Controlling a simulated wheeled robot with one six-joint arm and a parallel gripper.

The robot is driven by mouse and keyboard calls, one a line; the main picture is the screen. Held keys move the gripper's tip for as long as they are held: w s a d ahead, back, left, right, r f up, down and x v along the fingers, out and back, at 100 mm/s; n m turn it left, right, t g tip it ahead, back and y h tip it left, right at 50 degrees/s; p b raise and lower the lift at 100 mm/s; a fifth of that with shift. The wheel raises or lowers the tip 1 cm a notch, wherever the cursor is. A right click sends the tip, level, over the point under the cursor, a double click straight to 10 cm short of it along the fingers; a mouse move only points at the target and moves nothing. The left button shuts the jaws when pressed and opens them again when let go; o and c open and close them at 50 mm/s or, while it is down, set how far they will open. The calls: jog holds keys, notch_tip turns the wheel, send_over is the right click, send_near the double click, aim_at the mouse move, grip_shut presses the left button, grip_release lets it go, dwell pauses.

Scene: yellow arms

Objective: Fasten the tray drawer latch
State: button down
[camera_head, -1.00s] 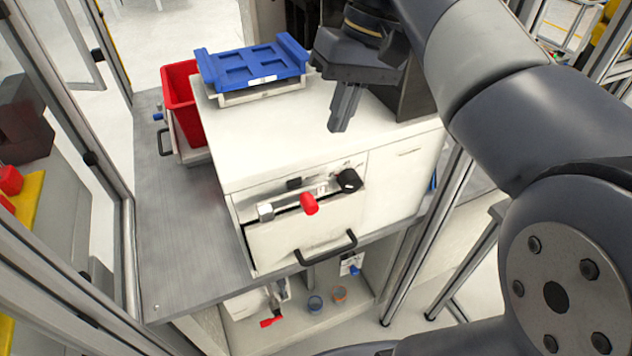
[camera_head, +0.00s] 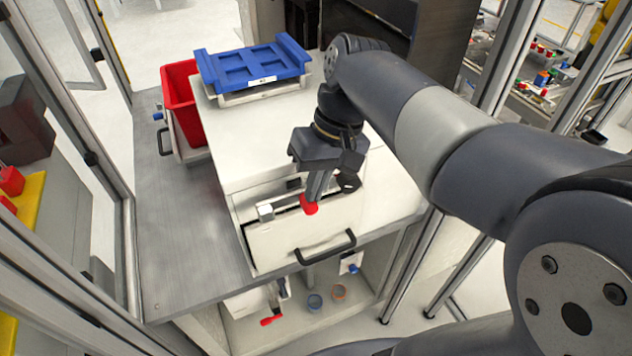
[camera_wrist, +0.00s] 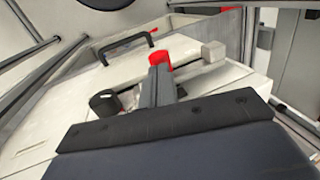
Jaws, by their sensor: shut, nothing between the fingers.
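The tray drawer (camera_head: 285,243) is in the front of the white cabinet, with a black bar handle (camera_head: 326,247). A dark gap shows along the top edge of its front. The latch's red knob (camera_head: 309,205) is above the drawer front; it also shows in the wrist view (camera_wrist: 159,58). My gripper (camera_head: 314,194) points down at the red knob with its fingers together and empty. In the wrist view the fingertips (camera_wrist: 157,72) overlap the knob's near side; I cannot tell whether they touch it. The fingers and wrist hide part of the latch bar.
A black knob (camera_head: 347,183) is right of my fingers and a pale metal block (camera_head: 265,212) left of the red knob. A blue tray (camera_head: 254,65) lies on the cabinet top beside a red bin (camera_head: 182,105). The grey counter (camera_head: 185,235) at left is mostly clear.

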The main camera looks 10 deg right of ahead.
jog(key=shift+f, duration=0.1)
dwell(0.3)
jog(key=shift+w+d+f+g+y+b, duration=0.15)
jog(key=shift+f+y+b, duration=0.35)
jog(key=shift+f, duration=0.3)
jog(key=shift+s+d+f+g+y+b, duration=0.1)
jog(key=shift+f+g+y+b, duration=0.1)
jog(key=shift+f+y+b, duration=0.45)
jog(key=shift+w+d+f+g+y+b, duration=0.15)
jog(key=shift+f+y+b, duration=0.15)
jog(key=shift+f, duration=0.6)
